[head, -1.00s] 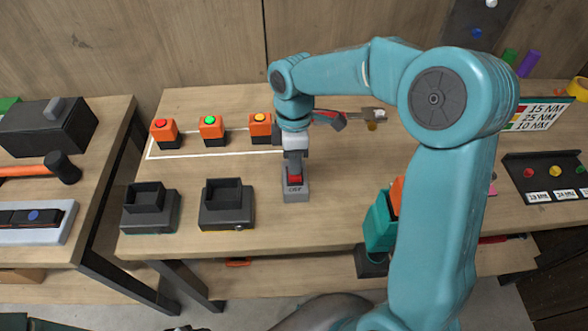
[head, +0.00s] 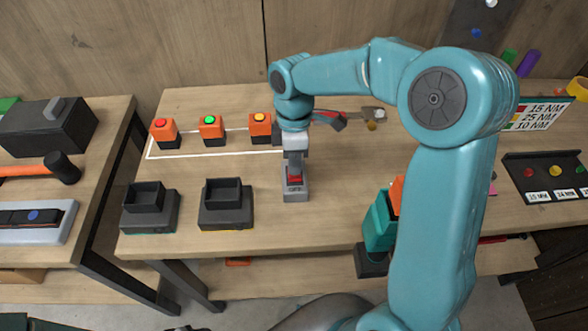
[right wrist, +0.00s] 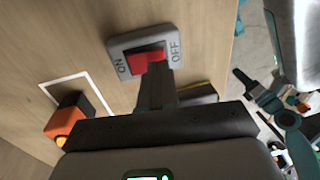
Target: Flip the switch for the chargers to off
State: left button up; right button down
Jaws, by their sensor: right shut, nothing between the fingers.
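The charger switch is a grey box (head: 296,194) with a red rocker (head: 295,180) on the middle table. The right wrist view shows its grey plate (right wrist: 122,45), marked ON at the left and OFF at the right, and the red rocker (right wrist: 147,57) between them. My right gripper (head: 294,170) points down at the rocker, shut and empty. In the right wrist view its fingertips (right wrist: 158,72) overlap the rocker on its OFF side. They hide part of it, so I cannot tell which way it is tipped. My left gripper is not in view.
Two dark chargers (head: 226,207) (head: 150,210) stand left of the switch. Several orange blocks with coloured buttons (head: 211,128) stand behind, by a white outline. A red-handled tool (head: 330,119) lies behind my wrist.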

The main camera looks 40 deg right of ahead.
jog(key=shift+s+a+f+b, duration=0.1)
jog(key=shift+f+b, duration=0.6)
jog(key=shift+f, duration=0.3)
dwell(0.5)
notch_tip(320, 180, up, 7)
jog(key=p, duration=0.6)
jog(key=shift+w+d, duration=0.3)
jog(key=shift+w, duration=0.15)
